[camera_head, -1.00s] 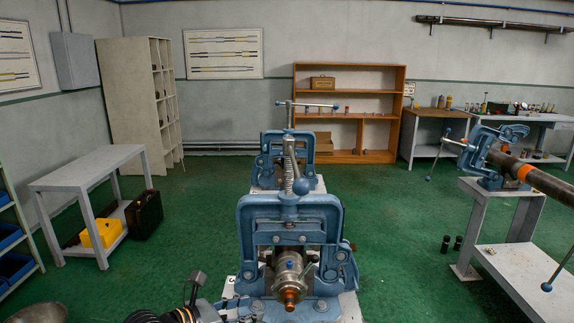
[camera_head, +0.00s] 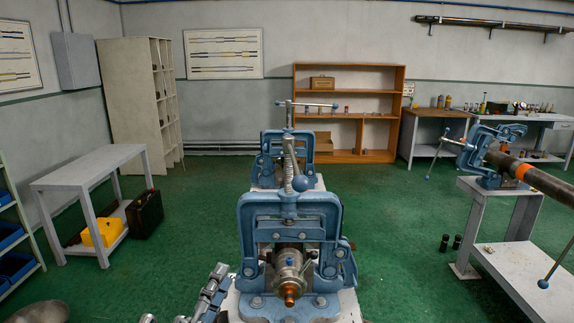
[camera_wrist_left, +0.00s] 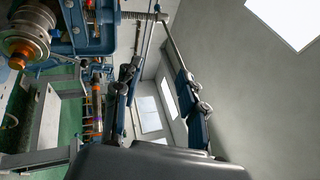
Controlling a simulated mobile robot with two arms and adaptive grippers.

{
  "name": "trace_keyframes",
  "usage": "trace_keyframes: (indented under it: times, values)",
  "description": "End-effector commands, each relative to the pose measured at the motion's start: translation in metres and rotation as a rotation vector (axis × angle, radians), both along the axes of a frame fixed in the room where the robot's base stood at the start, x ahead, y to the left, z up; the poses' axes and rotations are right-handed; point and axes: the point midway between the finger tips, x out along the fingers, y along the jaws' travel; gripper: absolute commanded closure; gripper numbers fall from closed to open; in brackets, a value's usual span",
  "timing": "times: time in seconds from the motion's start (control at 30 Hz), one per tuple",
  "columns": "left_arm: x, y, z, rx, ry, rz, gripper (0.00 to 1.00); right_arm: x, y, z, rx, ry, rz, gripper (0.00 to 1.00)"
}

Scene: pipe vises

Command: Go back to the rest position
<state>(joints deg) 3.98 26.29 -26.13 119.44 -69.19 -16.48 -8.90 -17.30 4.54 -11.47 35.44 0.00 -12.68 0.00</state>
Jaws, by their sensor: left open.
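The near blue pipe vise (camera_head: 290,211) stands upright on its bench in the lower middle of the head view. A metal fitting with a copper-coloured end (camera_head: 290,292) sits in its jaws. My left gripper (camera_head: 210,293) shows only in part, low in the head view, to the left of the vise and apart from the fitting. In the left wrist view the gripper (camera_wrist_left: 160,85) has its two fingers spread with nothing between them. The fitting (camera_wrist_left: 24,38) and vise show at the upper left there. My right gripper is not in view.
A second blue vise (camera_head: 270,165) stands behind the first. At right, another vise (camera_head: 487,155) holds a long pipe (camera_head: 545,184) over a grey stand. A grey table (camera_head: 90,168) stands at left. Green floor (camera_head: 400,220) is open between the benches.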

Motion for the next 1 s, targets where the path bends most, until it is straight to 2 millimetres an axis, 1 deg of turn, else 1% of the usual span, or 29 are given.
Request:
trace_keyframes:
  times: [0.03, 0.07, 0.1, 0.13, 0.17, 0.2, 0.27, 0.3, 0.37, 0.4, 0.53, 0.6, 0.67, 0.7, 0.87, 0.9, 1.0]
  values:
    - [-0.006, 0.027, -0.017, -0.193, 0.114, 0.086, 0.59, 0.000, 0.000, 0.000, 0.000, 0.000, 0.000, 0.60]
    - [-0.010, 0.044, -0.030, -0.303, 0.185, 0.143, 0.59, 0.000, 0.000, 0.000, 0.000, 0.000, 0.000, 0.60]
    - [-0.017, 0.065, -0.051, -0.444, 0.285, 0.219, 0.59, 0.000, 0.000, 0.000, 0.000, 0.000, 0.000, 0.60]
    - [-0.025, 0.078, -0.068, -0.540, 0.361, 0.275, 0.59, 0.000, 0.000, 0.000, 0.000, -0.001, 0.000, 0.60]
    - [-0.034, 0.090, -0.087, -0.627, 0.436, 0.329, 0.59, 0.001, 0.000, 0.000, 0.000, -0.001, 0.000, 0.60]
    - [-0.048, 0.101, -0.111, -0.732, 0.532, 0.396, 0.59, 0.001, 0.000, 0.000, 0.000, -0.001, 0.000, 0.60]
    - [-0.073, 0.112, -0.147, -0.869, 0.677, 0.492, 0.59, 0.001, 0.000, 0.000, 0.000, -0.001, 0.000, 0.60]
    - [-0.091, 0.116, -0.168, -0.944, 0.767, 0.550, 0.59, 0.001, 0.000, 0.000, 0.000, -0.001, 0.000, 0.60]
    - [-0.117, 0.118, -0.194, -1.037, 0.887, 0.623, 0.59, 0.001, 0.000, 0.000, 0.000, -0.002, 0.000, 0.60]
    - [-0.133, 0.116, -0.208, -1.085, 0.957, 0.664, 0.59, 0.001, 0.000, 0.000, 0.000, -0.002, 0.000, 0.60]
    - [-0.182, 0.109, -0.240, -1.200, 1.154, 0.774, 0.59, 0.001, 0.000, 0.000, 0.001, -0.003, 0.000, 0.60]
    - [-0.205, 0.102, -0.251, -1.246, 1.245, 0.820, 0.59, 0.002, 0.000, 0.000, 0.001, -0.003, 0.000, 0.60]
    - [-0.224, 0.098, -0.259, -1.277, 1.317, 0.857, 0.59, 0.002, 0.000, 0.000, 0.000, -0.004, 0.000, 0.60]
    - [-0.237, 0.094, -0.263, -1.296, 1.365, 0.880, 0.59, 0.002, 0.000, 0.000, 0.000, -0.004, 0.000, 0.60]
    - [-0.285, 0.078, -0.273, -1.355, 1.546, 0.960, 0.59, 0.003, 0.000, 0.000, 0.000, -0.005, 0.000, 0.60]
    - [-0.278, 0.078, -0.286, -1.349, 1.543, 0.962, 0.59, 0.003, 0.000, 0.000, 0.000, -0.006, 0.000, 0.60]
    - [-0.272, 0.077, -0.311, -1.341, 1.547, 0.970, 0.59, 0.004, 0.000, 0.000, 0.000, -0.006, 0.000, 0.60]
